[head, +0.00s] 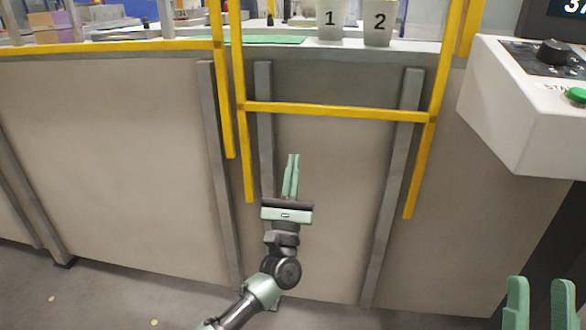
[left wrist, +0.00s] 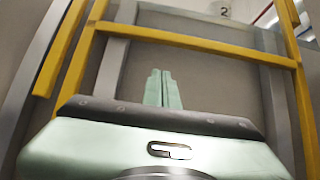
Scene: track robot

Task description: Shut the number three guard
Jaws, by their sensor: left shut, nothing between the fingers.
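A yellow guard frame (head: 335,111) with two side bars and a crossbar stands in front of me. Its crossbar sits below the worktop edge, across the grey front panel, and the space above the worktop looks open. No number three shows on it. My left gripper (head: 293,156) is shut and empty, pointing up below the crossbar and apart from it. In the left wrist view the fingers (left wrist: 162,74) are together beneath the yellow crossbar (left wrist: 200,45). My right gripper (head: 540,284) is at the bottom right corner, its fingers apart with nothing between them.
White cups marked 1 (head: 332,20) and 2 (head: 379,24) stand on the worktop behind the frame, near a green mat (head: 265,40). A white control box (head: 520,110) with a black knob and green button juts out at right. Another yellow rail (head: 110,45) runs left.

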